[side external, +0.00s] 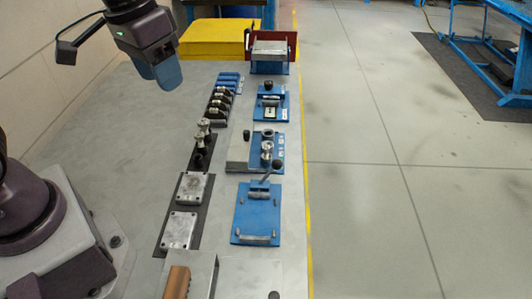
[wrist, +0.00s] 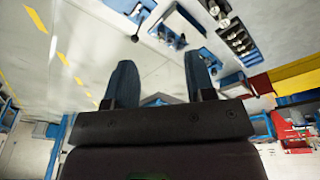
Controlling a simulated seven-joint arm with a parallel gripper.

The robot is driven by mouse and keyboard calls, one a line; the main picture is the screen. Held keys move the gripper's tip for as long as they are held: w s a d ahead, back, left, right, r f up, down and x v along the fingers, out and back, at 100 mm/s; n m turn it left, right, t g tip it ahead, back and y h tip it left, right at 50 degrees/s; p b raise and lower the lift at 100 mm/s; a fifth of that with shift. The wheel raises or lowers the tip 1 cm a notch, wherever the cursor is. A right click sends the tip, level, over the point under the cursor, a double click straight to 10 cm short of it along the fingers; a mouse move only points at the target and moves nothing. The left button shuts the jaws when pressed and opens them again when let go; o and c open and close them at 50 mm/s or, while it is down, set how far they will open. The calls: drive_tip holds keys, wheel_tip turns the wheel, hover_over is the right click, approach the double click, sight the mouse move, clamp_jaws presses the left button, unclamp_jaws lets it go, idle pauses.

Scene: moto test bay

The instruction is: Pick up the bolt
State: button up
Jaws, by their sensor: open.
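My gripper (side external: 166,76) is high over the back left of the grey table in the side view, well above its surface. In the wrist view its two blue fingers (wrist: 159,62) are apart, with nothing between them. I cannot tell for certain which part is the bolt. Small upright metal parts (side external: 203,128) stand on a dark strip near the table's middle. Behind them, a row of dark and metal parts (side external: 220,101) sits in a rack, which also seems to show in the wrist view (wrist: 238,38). My gripper touches none of these.
Blue fixtures (side external: 258,212) line the table's right side, one with a raised lever. Two metal plates (side external: 191,187) lie on a dark strip. A red-sided fixture (side external: 291,48) and a yellow block (side external: 213,39) stand at the back. The table's left part is clear.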

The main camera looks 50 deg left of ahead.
drive_tip(key=w+f+n+g, duration=0.2)
drive_tip(key=w+f+n, duration=0.35)
drive_tip(key=w, duration=0.25)
drive_tip(key=n, duration=1.4)
hover_over(266, 146)
wheel_tip(266, 146, down, 8)
drive_tip(key=f, duration=0.7)
drive_tip(key=shift+s, duration=0.2)
drive_tip(key=shift+w+d+f, duration=0.1)
drive_tip(key=shift+f, duration=1.4)
drive_tip(key=shift+w+f, duration=0.1)
drive_tip(key=shift+f, duration=1.4)
drive_tip(key=shift+c, duration=0.5)
clamp_jaws()
